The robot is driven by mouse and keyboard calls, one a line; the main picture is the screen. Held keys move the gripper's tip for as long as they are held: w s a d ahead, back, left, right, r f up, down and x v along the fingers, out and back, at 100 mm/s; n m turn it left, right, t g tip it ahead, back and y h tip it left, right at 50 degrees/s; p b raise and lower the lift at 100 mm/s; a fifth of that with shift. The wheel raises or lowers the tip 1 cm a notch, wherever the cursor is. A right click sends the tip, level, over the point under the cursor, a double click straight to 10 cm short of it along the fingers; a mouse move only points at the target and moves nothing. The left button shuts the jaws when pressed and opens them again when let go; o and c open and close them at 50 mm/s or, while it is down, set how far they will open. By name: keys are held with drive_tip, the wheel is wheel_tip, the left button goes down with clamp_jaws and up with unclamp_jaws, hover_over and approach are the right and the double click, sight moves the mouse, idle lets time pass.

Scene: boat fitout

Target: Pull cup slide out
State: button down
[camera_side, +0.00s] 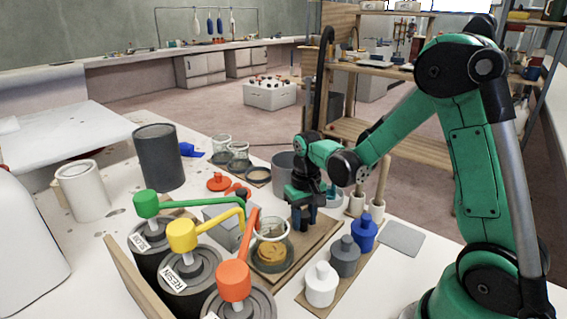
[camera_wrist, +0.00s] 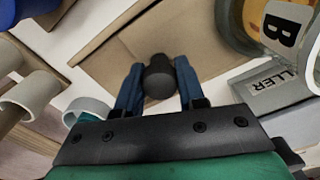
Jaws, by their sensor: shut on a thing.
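My gripper (camera_side: 303,222) points down at the far right part of a tan board (camera_side: 318,237). In the wrist view its two blue fingers (camera_wrist: 158,88) are shut on a black round knob (camera_wrist: 158,76), which stands over the tan board (camera_wrist: 112,48). The knob's base is hidden. A clear cup (camera_side: 271,226) with amber contents sits in a dark ring on the board, just left of my gripper. In the wrist view, a clear cup marked B (camera_wrist: 284,27) shows at the upper right. I cannot tell for certain which part is the cup slide.
Pump cans with green (camera_side: 147,203), yellow (camera_side: 182,234) and orange (camera_side: 234,280) heads stand left of the board. White (camera_side: 321,284), grey (camera_side: 345,257) and blue (camera_side: 364,233) bottles stand in a row at right. A grey plate (camera_side: 401,239) lies beyond them.

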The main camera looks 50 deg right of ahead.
drive_tip(key=d, duration=0.7)
drive_tip(key=shift+d, duration=0.3)
drive_tip(key=c, duration=0.5)
unclamp_jaws()
drive_tip(key=shift+r, duration=2.85)
